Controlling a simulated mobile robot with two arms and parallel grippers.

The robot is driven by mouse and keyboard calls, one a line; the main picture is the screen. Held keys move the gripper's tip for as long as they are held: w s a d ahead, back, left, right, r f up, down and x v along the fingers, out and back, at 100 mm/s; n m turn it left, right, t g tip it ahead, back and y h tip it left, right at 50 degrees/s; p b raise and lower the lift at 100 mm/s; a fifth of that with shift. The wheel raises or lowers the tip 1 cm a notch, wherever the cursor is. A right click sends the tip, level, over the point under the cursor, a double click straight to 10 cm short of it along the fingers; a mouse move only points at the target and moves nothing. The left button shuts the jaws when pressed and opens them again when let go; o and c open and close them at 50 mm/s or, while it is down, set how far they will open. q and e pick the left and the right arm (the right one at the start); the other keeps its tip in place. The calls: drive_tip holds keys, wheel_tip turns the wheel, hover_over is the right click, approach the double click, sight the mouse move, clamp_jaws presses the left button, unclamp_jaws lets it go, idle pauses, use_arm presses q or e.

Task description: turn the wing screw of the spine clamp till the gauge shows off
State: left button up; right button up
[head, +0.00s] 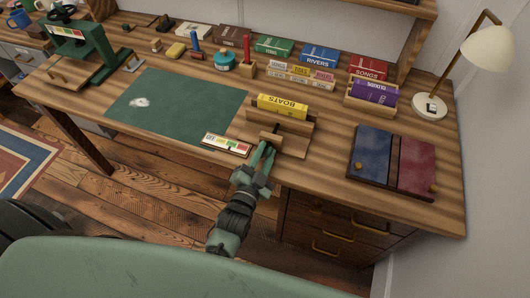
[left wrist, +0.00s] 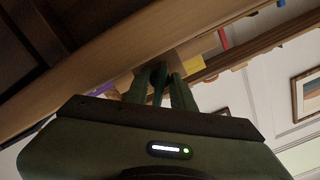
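The spine clamp (head: 296,141) is a wooden stand near the table's front edge. It has a yellow book marked BOATS (head: 283,105) standing in it. A small wooden wing screw (head: 270,137) shows at its front. The gauge (head: 226,145), a pale strip with coloured fields, lies just left of it; I cannot make out its reading. My left gripper (head: 265,150) is at the clamp's front, fingertips close to the wing screw. Its fingers look slightly apart; contact is unclear. In the left wrist view the fingers (left wrist: 162,82) point at a wooden part. My right gripper is not in view.
A green mat (head: 180,105) lies to the left, and blue and red book covers (head: 393,163) lie to the right. A lamp (head: 430,106) stands at the right back. A green press (head: 85,45) stands far left.

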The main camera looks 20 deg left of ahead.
use_arm(q)
clamp_jaws()
drive_tip(key=shift+n, duration=0.3)
